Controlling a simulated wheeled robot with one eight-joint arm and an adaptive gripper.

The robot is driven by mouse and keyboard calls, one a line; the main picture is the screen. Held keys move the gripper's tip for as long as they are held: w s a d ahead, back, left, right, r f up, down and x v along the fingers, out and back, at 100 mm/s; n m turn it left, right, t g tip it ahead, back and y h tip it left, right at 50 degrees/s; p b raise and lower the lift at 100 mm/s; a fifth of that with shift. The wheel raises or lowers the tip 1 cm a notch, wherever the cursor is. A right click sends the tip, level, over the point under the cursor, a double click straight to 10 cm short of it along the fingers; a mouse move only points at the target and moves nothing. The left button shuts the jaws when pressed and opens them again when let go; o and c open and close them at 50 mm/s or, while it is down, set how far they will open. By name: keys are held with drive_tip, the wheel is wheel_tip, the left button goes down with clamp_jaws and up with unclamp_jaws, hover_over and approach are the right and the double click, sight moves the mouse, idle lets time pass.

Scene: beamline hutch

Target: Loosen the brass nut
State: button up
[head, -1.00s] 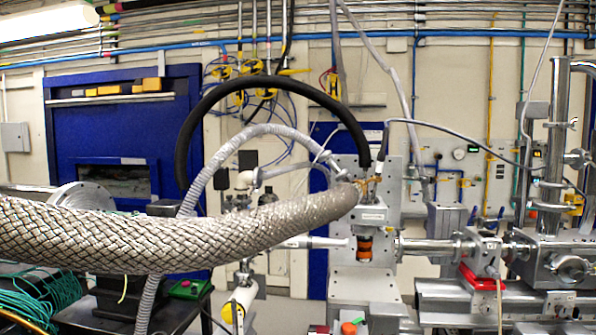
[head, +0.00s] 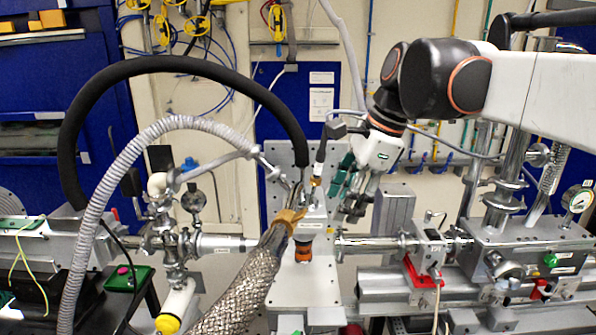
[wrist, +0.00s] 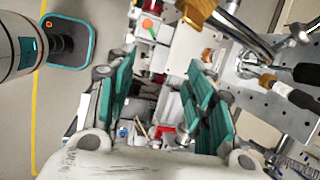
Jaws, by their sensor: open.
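A brass-coloured collar (head: 288,217) sits at the upper end of the braided metal hose (head: 245,290), by the grey instrument head in the middle. In the wrist view the brass collar (wrist: 197,12) is at the top edge, partly cut off. A smaller brass fitting (wrist: 268,83) ends a black cable at the right of that view. I cannot tell for certain which is the nut. My gripper (head: 347,194) is open, just right of the instrument head and apart from the brass parts. Its green-padded fingers (wrist: 160,65) have nothing held between them.
A thick black hose (head: 180,64) and a grey corrugated hose (head: 110,195) arch on the left. A metal plate with holes (head: 285,160) stands behind the instrument head. Beam pipes (head: 385,243) and a red-based block (head: 425,262) lie to the right.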

sight(301, 213)
drive_tip(key=w+a+r+m+g+y+p, duration=0.1)
drive_tip(key=w+a+r+m+p, duration=0.25)
drive_tip(key=r, duration=0.45)
drive_tip(key=shift+m, duration=0.25)
drive_tip(key=x, duration=0.4)
drive_tip(key=p+x, duration=0.1)
drive_tip(key=x, duration=0.4)
drive_tip(key=d+x, duration=0.1)
drive_tip(key=x, duration=0.3)
drive_tip(key=shift+s+a+f, duration=0.1)
drive_tip(key=shift+f, duration=0.3)
drive_tip(key=shift+c, duration=0.3)
drive_tip(key=c, duration=1)
